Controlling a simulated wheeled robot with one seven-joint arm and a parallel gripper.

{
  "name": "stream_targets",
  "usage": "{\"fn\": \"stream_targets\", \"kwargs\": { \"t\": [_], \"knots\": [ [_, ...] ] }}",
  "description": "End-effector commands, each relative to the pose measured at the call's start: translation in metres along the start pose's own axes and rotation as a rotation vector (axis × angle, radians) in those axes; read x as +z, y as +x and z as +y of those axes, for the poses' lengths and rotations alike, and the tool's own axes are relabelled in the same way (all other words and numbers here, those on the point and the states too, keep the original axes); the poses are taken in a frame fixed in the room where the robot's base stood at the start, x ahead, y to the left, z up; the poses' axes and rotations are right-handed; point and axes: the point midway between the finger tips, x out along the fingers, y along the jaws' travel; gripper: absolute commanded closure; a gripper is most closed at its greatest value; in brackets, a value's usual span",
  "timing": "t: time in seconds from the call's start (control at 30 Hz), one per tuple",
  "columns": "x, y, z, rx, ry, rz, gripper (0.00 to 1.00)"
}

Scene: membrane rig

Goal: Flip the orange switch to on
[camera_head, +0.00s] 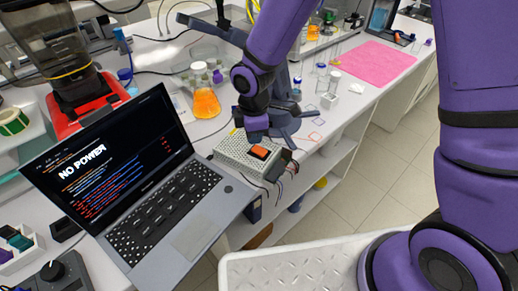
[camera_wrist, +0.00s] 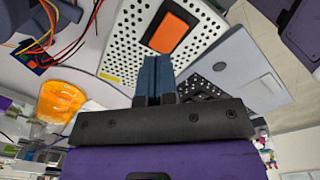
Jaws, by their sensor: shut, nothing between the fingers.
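The orange switch (camera_head: 260,152) is a rocker in a dark frame on top of a white perforated box (camera_head: 232,158). In the wrist view the orange rocker (camera_wrist: 171,33) shows just beyond my fingertips, on the perforated face (camera_wrist: 127,43). My gripper (camera_head: 257,136) is above the box, close to the switch, and its blue fingers (camera_wrist: 154,62) are shut together with nothing between them. I cannot tell whether the fingertips touch the switch or its frame. The laptop (camera_head: 125,175) beside the box shows "NO POWER" on its screen.
A flask of orange liquid (camera_head: 206,101) stands behind the box. Wires (camera_head: 277,186) hang at the box's right side, near the bench edge. A pink mat (camera_head: 372,62) lies farther back right. A red-based machine (camera_head: 85,105) stands behind the laptop.

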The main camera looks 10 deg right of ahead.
Motion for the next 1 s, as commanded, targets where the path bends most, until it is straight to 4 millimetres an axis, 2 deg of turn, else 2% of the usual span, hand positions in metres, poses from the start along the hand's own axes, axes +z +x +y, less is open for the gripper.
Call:
{"fn": "stream_targets", "kwargs": {
  "t": [1.0],
  "knots": [
    [-0.0001, 0.009, -0.0001, -0.001, 0.0, 0.0, 1.0]
  ]
}}
